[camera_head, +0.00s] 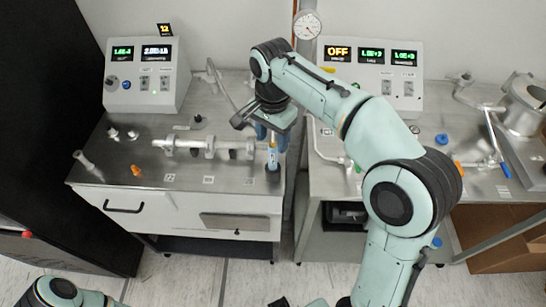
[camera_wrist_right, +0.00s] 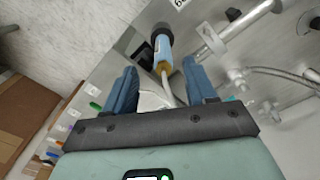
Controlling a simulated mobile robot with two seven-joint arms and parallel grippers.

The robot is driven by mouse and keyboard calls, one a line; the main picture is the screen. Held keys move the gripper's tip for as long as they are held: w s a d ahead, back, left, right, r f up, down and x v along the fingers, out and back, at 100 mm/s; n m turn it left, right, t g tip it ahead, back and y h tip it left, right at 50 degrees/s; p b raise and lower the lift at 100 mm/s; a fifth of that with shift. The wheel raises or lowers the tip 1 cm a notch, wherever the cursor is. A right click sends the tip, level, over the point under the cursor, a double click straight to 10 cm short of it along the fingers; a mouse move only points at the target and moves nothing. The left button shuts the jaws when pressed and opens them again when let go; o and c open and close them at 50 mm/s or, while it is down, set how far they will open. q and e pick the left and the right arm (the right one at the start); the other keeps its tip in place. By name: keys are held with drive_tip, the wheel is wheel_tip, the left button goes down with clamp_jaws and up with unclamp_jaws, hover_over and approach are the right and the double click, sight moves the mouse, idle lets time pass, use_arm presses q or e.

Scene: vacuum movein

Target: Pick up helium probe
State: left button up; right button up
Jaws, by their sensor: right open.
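The helium probe (camera_head: 272,155) is a slim blue and yellowish piece standing in a black holder (camera_head: 273,173) at the front right corner of the left steel bench. In the right wrist view the probe (camera_wrist_right: 163,47) shows its blue body, a yellowish band and a thin pale stem pointing toward my gripper. My right gripper (camera_head: 271,137) is open above the probe. In the right wrist view its two blue fingers (camera_wrist_right: 160,70) are on either side of the stem, with gaps visible. My left gripper is out of sight; part of my left arm shows at the bottom left.
A horizontal metal pipe assembly (camera_head: 205,146) lies on the left bench (camera_head: 105,165), close beside the probe. A control box (camera_head: 148,75) stands behind it. A vertical post (camera_head: 303,100) with a gauge and the right bench (camera_head: 330,185) are just right of my gripper.

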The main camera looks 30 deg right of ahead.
sight(272, 154)
drive_tip(key=f, duration=0.5)
drive_tip(key=f+b, duration=0.1)
drive_tip(key=f, duration=0.1)
drive_tip(key=shift+w+d+f, duration=0.15)
drive_tip(key=shift+w+f, duration=0.1)
drive_tip(key=shift+f, duration=0.15)
drive_tip(key=shift+c, duration=0.3)
clamp_jaws()
